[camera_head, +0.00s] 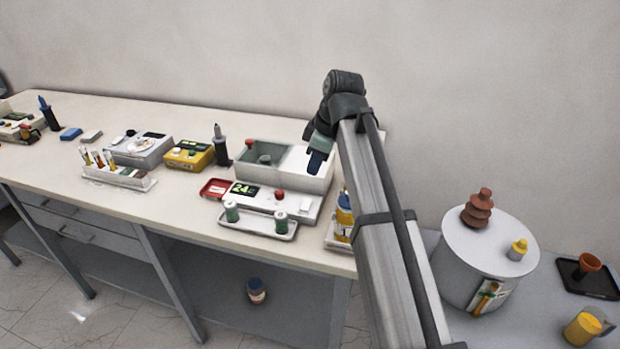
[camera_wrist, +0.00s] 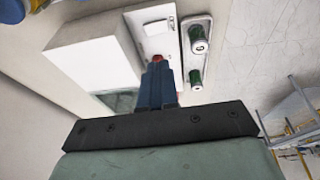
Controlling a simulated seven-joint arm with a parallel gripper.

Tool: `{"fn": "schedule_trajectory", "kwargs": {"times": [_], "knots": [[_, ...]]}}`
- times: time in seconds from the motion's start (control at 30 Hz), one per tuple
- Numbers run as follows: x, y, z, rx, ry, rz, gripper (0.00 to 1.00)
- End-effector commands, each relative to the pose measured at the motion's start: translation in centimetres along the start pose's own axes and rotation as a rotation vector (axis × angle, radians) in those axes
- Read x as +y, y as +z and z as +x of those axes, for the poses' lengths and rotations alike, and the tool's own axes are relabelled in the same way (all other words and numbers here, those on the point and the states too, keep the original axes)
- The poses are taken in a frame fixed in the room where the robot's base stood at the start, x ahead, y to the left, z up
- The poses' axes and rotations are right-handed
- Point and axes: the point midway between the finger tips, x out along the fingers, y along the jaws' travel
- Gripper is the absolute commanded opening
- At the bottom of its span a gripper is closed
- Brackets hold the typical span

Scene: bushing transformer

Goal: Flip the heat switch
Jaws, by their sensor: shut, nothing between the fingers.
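A white control unit (camera_head: 265,199) with a lit "24" display stands on the bench, in front of a white box with a grey-green basin. It bears a red knob (camera_head: 279,195) and a small white switch-like part (camera_head: 305,203); I cannot read which one is the heat switch. My gripper (camera_head: 316,162), with blue fingers, is shut and empty above the right part of the white box. In the wrist view the fingertips (camera_wrist: 158,66) overlap the view of the red knob (camera_wrist: 157,58), hiding part of the unit; contact cannot be told. The white part (camera_wrist: 156,27) shows beyond it.
A tray (camera_head: 258,226) with two green-and-white cylinders lies in front of the unit. A red dish (camera_head: 216,188) is at its left, and a yellow bottle (camera_head: 344,217) stands at its right, partly behind my arm. A yellow device (camera_head: 188,155) and dark upright tool (camera_head: 221,147) stand further left.

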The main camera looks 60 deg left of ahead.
Motion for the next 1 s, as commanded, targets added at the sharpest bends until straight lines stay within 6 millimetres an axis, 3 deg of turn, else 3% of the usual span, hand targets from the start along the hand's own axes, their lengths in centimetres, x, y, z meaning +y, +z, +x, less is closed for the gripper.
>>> {"fn": "schedule_trajectory", "kwargs": {"times": [0.1,0.3,0.67,0.83,1.0], "knots": [[0.1,0.0,-1.6,0.0,0.0,0.001,0.0],[0.0,0.0,-2.8,0.0,0.0,0.001,0.0],[0.0,0.0,-2.9,0.0,-0.001,0.001,0.0],[1.5,-0.1,-3.4,0.0,0.0,0.001,0.0],[1.4,-0.1,-3.3,0.0,0.0,0.0,0.0]]}}
